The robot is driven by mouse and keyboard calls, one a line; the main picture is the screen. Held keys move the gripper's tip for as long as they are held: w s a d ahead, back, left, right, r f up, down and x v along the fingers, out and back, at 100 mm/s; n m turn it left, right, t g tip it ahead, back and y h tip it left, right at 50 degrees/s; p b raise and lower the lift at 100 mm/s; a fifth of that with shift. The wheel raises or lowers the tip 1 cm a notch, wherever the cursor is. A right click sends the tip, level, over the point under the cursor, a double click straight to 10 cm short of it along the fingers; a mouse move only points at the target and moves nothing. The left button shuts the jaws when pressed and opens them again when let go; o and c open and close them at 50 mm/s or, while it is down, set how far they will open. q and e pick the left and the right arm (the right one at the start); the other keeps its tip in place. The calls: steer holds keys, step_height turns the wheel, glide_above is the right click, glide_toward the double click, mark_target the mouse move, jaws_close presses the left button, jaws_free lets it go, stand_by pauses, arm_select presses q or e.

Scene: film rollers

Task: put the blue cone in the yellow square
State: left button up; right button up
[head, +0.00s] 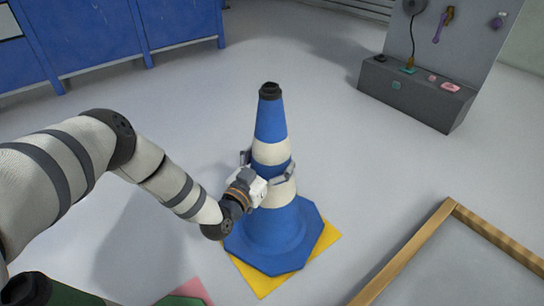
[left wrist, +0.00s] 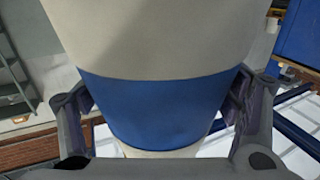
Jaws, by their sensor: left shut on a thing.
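The blue cone (head: 272,223) has white bands and a dark tip, and stands upright in the middle of the head view. Its base covers most of the yellow square (head: 262,281), whose corners show at the front and right. I cannot tell whether the base touches the floor. My left gripper (head: 268,172) is shut on the cone's body around mid-height. In the left wrist view the cone (left wrist: 155,108) fills the middle, with the gripper's fingers (left wrist: 160,115) on both sides of it. My right gripper is not in view.
A wooden-framed panel (head: 405,248) lies at the front right. Pink (head: 186,291) and green patches show on the floor at the front left. A grey box (head: 415,92) stands by a tool board at the back right, and blue cabinets (head: 95,35) stand at the back left.

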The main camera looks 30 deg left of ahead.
arm_select(q)
steer(key=o, duration=1.9)
steer(key=shift+s, duration=0.15)
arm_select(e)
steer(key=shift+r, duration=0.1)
arm_select(q)
steer(key=shift+s+d+p, duration=0.2)
steer(key=shift+s+p, duration=1.05)
steer(key=shift+s, duration=1.7)
steer(key=shift+s+d+p, duration=0.15)
steer(key=shift+s+p, duration=1.05)
steer(key=shift+s, duration=1.75)
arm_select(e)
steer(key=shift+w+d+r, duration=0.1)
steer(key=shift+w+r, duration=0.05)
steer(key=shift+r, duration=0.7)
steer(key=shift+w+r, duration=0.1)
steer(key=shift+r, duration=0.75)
